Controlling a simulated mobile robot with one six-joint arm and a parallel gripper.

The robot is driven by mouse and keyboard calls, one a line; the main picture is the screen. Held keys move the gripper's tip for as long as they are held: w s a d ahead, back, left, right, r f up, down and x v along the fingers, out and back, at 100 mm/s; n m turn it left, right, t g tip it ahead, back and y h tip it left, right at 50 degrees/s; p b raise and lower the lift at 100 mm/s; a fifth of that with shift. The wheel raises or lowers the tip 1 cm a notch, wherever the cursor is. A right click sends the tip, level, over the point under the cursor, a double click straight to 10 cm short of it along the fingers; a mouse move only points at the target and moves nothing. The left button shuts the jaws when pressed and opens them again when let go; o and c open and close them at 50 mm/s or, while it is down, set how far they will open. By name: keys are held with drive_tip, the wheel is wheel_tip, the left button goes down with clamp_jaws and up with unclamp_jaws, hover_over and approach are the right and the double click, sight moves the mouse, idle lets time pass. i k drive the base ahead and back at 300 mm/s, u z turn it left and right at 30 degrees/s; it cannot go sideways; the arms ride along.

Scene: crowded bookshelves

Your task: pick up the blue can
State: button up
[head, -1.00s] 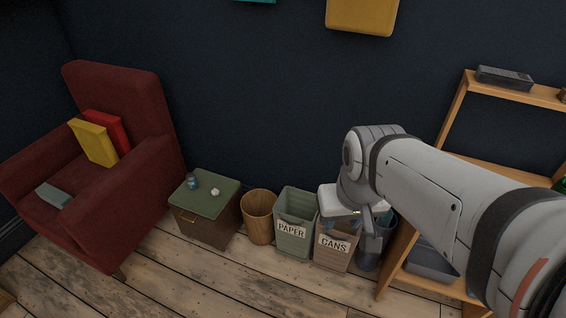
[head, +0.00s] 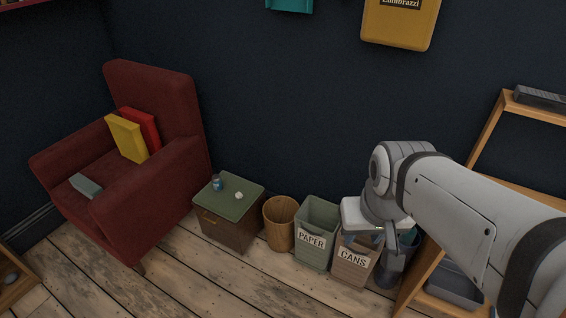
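A small blue can (head: 217,184) stands upright on the green top of a low brown cabinet (head: 238,204), beside the red armchair. A small white crumpled-looking item (head: 239,195) lies to its right on the same top. My gripper (head: 362,238) is well to the right of the can, over the bin labelled CANS (head: 352,264). The wrist and arm hide much of it, and I cannot tell whether its fingers are apart. Nothing touches the can.
A wicker basket (head: 280,226) and a green bin labelled PAPER (head: 315,238) stand between the cabinet and the CANS bin. A red armchair (head: 150,90) holding books is at left. A wooden shelf (head: 488,140) is at right. The wooden floor (head: 215,285) in front is clear.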

sight(217, 182)
drive_tip(key=u, duration=0.4)
drive_tip(key=k, duration=0.45)
drive_tip(key=u, duration=0.75)
drive_tip(key=k, duration=0.95)
drive_tip(key=u, duration=0.7)
drive_tip(key=i, duration=2.65)
drive_tip(key=z, duration=1.15)
drive_tip(key=i, duration=1.35)
drive_tip(key=z, duration=0.95)
drive_tip(key=i, duration=0.5)
drive_tip(key=z, duration=0.25)
drive_tip(key=k, duration=0.6)
drive_tip(key=z, duration=0.05)
